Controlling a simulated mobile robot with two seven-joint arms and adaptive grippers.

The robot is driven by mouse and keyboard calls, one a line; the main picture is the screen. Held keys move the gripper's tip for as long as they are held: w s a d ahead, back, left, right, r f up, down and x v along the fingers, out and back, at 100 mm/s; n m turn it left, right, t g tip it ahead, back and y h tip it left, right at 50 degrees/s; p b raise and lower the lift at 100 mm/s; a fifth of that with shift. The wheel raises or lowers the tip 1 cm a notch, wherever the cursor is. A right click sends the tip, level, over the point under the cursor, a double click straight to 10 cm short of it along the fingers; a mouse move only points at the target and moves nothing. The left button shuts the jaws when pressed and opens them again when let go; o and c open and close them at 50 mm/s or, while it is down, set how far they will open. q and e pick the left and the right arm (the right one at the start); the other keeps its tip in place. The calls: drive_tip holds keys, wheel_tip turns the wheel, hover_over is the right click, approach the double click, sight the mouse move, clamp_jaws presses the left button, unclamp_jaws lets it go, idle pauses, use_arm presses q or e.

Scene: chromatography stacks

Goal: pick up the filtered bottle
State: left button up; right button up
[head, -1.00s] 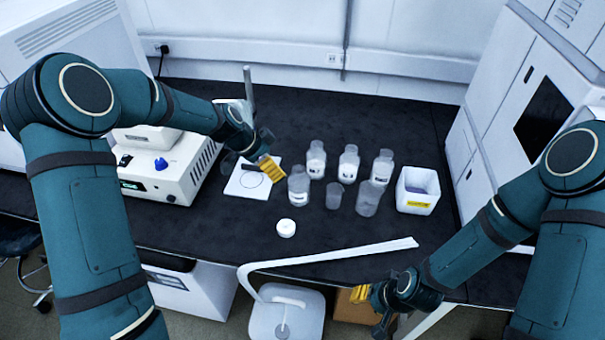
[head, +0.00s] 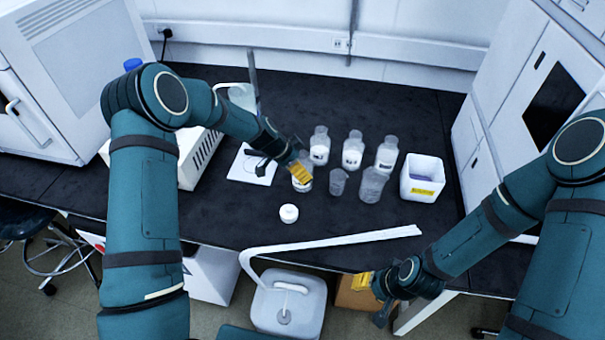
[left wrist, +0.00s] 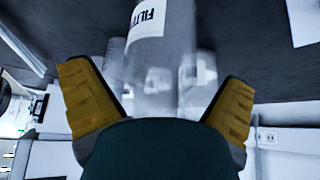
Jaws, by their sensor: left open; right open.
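The filtered bottle (head: 303,187) is a clear bottle with a white label, standing front left in the group on the black bench. In the left wrist view its label reads "FILT…" and the bottle (left wrist: 162,52) shows between and beyond my two yellow fingers. My left gripper (head: 298,172) is open at the bottle, covering much of it in the head view. I cannot tell whether the fingers touch it. My right gripper (head: 371,297) is open and empty, low in front of the bench edge.
Three labelled bottles (head: 353,152) stand behind. A small beaker (head: 338,182) and a larger clear vessel (head: 373,186) are close on the right. A white bin (head: 422,178) stands further right. A white cap (head: 289,213) lies in front, with clear bench around it.

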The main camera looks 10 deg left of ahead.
use_arm(q)
drive_tip(key=shift+x, duration=0.8)
drive_tip(key=shift+r, duration=0.1)
drive_tip(key=c, duration=1.3)
drive_tip(key=shift+o, duration=0.2)
